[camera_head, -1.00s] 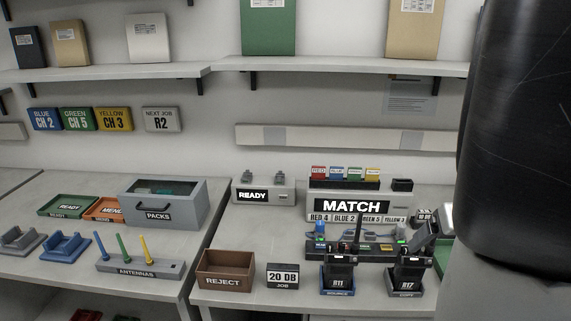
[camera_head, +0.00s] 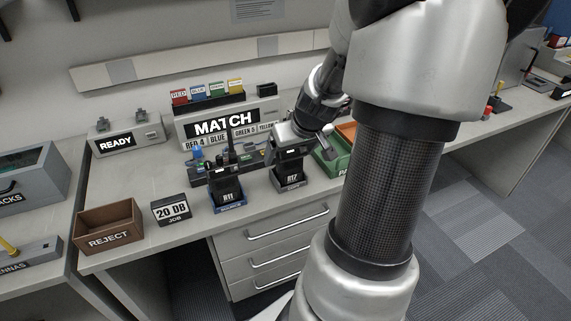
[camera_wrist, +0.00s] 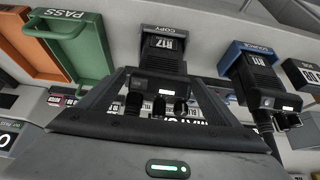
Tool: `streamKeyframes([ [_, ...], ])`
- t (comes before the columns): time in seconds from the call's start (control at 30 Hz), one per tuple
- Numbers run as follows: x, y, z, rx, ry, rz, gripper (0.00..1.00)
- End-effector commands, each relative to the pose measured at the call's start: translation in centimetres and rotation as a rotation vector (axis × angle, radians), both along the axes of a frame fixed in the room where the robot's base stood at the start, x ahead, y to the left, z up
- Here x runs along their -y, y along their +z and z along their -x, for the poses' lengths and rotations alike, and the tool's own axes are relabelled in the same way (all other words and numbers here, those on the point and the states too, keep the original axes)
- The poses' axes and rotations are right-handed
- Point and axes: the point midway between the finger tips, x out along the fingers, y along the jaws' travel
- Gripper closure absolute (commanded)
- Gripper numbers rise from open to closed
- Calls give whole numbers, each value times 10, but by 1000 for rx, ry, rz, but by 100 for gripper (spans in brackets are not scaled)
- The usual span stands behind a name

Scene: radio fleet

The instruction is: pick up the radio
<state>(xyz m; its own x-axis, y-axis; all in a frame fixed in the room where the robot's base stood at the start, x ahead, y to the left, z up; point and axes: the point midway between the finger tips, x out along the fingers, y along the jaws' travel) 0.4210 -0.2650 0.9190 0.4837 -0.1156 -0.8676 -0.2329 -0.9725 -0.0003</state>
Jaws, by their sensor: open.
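Two black radios stand in cradles on the bench. Radio R17 (camera_head: 291,174) is in the grey copy cradle (camera_head: 291,186), and radio R11 (camera_head: 227,192) is in the blue source cradle (camera_head: 230,207). My gripper (camera_head: 291,145) is open at the top of R17, partly covering it in the head view. In the wrist view, R17 (camera_wrist: 161,62) appears between the fingers of my gripper (camera_wrist: 160,85), and its top knobs face the palm. Whether the fingers touch it I cannot tell. R11 (camera_wrist: 262,80) stands to the right there.
The match board (camera_head: 226,125) and a row of small devices are behind the radios. A green pass tray (camera_wrist: 88,50) and an orange tray (camera_wrist: 18,42) lie beside R17. A reject box (camera_head: 108,228) and job sign (camera_head: 171,210) stand left. Drawers (camera_head: 275,250) are below.

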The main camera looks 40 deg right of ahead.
Motion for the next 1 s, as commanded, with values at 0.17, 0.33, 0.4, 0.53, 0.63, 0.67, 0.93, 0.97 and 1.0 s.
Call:
streamKeyframes([
  [0.17, 2, -11, -6, 0, 0, 1, 15],
  [0.33, 2, -11, -6, 0, -1, 2, 15],
  [0.4, 2, -11, -6, 0, -1, 2, 23],
  [0.53, 2, -11, -6, -1, -1, 1, 45],
  [0.63, 2, -11, -5, -1, -1, 1, 62],
  [0.67, 2, -11, -5, -1, -1, 1, 67],
  [0.93, 3, -8, -6, 0, -1, 3, 72],
  [0.97, 3, -6, -6, 1, -2, 4, 72],
  [1.0, 3, -1, -6, 1, -2, 4, 72],
])
